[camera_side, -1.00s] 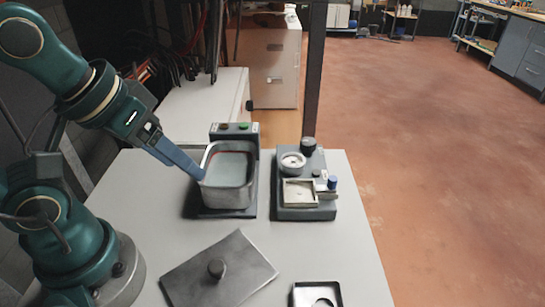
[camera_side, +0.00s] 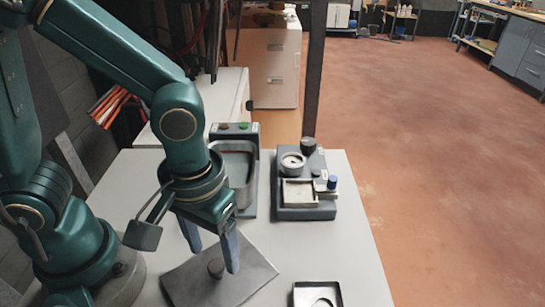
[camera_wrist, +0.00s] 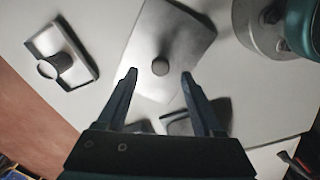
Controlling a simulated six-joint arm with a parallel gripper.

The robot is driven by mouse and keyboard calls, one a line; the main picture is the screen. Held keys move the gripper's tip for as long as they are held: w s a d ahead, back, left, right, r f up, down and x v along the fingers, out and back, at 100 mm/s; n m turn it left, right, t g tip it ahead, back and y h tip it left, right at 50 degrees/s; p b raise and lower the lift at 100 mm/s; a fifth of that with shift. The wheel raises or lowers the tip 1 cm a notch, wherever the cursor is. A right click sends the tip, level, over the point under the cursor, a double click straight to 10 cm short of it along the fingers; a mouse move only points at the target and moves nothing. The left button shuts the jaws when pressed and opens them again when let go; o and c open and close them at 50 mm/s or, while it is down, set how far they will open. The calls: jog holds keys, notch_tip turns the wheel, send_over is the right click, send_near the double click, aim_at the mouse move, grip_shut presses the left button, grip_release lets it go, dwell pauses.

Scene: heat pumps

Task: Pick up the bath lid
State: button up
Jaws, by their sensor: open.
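The bath lid (camera_side: 247,272) is a flat grey metal plate with a round knob (camera_side: 216,268) at its middle, lying on the table near the front. It also shows in the wrist view (camera_wrist: 178,35), with the knob (camera_wrist: 160,67) just beyond and between the fingertips. My gripper (camera_side: 212,260) is open and points down over the lid, its fingers on either side of the knob in the side view. In the wrist view my gripper (camera_wrist: 160,74) is empty. The metal bath (camera_side: 243,185) stands behind, partly hidden by my arm.
A dark device with a dial and a square tray (camera_side: 304,190) stands right of the bath. A small square tray (camera_side: 317,294) lies at the front right of the lid. The table (camera_side: 345,230) is clear along its right side.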

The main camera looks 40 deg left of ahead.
aim_at(217, 265)
jog(key=shift+f, duration=1.65)
grip_shut()
jog(key=shift+r, duration=0.15)
